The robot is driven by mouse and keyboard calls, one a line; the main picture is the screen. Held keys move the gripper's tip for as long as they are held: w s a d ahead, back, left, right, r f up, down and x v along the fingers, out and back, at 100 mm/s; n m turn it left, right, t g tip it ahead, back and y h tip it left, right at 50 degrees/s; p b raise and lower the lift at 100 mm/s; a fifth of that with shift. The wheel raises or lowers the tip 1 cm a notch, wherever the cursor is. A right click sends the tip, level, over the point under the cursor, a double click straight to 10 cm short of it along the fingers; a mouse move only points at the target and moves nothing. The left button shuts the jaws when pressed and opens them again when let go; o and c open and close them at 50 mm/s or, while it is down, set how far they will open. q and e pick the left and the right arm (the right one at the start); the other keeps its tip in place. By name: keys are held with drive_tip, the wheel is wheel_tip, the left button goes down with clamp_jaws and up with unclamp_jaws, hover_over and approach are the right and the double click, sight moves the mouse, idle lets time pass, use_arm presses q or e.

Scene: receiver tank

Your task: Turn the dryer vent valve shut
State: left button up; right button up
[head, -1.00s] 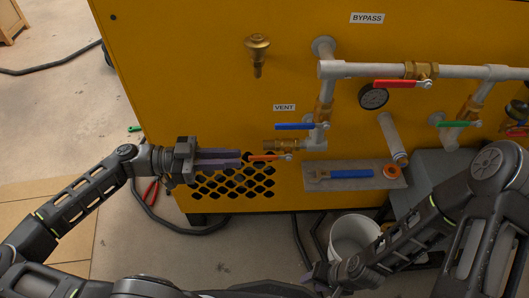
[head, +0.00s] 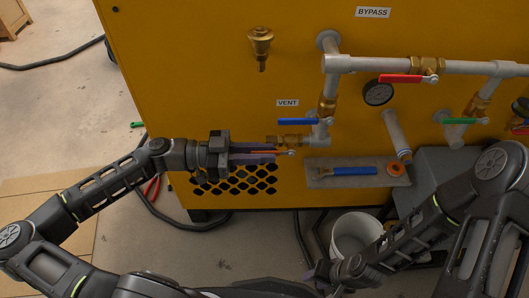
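The VENT label (head: 287,103) is on the yellow panel. Below it is a valve with a blue lever (head: 298,121) lying level. Lower, a brass valve (head: 286,140) has an orange-red lever (head: 270,152) pointing left. My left gripper (head: 273,153) has its purple fingers on either side of this lever, one above and one below. They look apart, with the lever between them; contact cannot be told. My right gripper (head: 318,274) is low in the view beside the bucket, small and partly hidden; its opening cannot be told.
A grey shelf (head: 318,181) under the pipes holds a blue-handled tool (head: 352,171) and an orange ring (head: 395,170). A pressure gauge (head: 378,92), a red bypass lever (head: 402,78) and a green lever (head: 460,121) are to the right. A white bucket (head: 352,232) stands on the floor.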

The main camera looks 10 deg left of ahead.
use_arm(q)
drive_tip(key=shift+d, duration=0.2)
drive_tip(key=shift+c, duration=0.2)
clamp_jaws()
idle(1.2)
